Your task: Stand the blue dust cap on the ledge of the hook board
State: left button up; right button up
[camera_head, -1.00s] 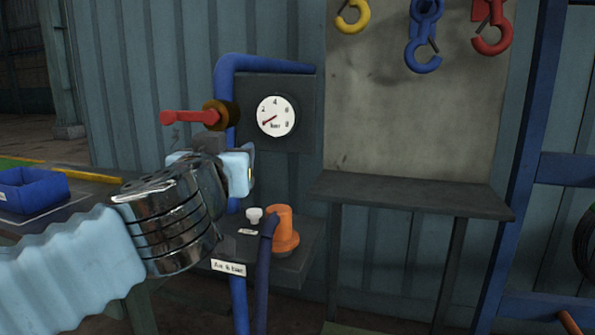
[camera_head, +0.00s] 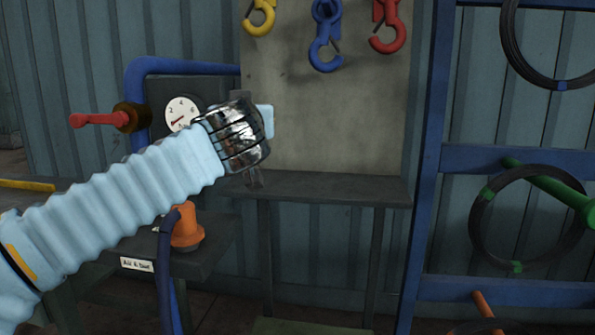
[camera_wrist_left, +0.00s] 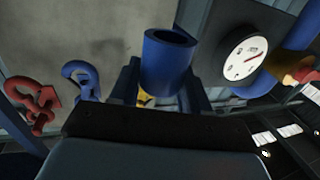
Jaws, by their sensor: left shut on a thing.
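My left gripper (camera_head: 250,138) is in front of the lower left part of the hook board (camera_head: 340,115), near the left end of its ledge (camera_head: 340,188). The left wrist view shows the blue dust cap (camera_wrist_left: 166,62), a short hollow cylinder, between the two dark fingers. The gripper is shut on it. In the head view the cap is hidden behind my gripper and wrist. Its exact height above the ledge cannot be told. The visible part of the ledge is bare. My right gripper is not in view.
Yellow (camera_head: 260,18), blue (camera_head: 325,40) and red (camera_head: 388,28) hooks hang on the board above. Left of it are a gauge (camera_head: 181,112), a red-handled valve (camera_head: 92,120) and an orange fitting (camera_head: 187,230). A blue rack (camera_head: 430,170) with coils stands right.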

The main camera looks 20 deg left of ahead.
pick_arm(q)
jog(key=w+a+f+b, duration=0.1)
jog(key=w+f, duration=0.2)
jog(key=w+a+f+b, duration=0.1)
jog(key=w+a+f, duration=0.1)
jog(key=w+f, duration=0.1)
jog(key=w+a+f+b, duration=0.1)
jog(key=w+f, duration=0.2)
jog(key=w, duration=0.2)
jog(key=shift+w+a, duration=0.2)
jog(key=shift+a, duration=0.1)
jog(key=f+b, duration=0.2)
jog(key=f, duration=0.1)
jog(key=shift+w+a+f+b, duration=0.2)
jog(key=shift+w+f+b, duration=0.05)
jog(key=shift+w+b, duration=0.15)
jog(key=shift+f, duration=0.25)
jog(key=shift+r, duration=0.15)
jog(key=shift+f, duration=0.2)
jog(key=o, duration=1)
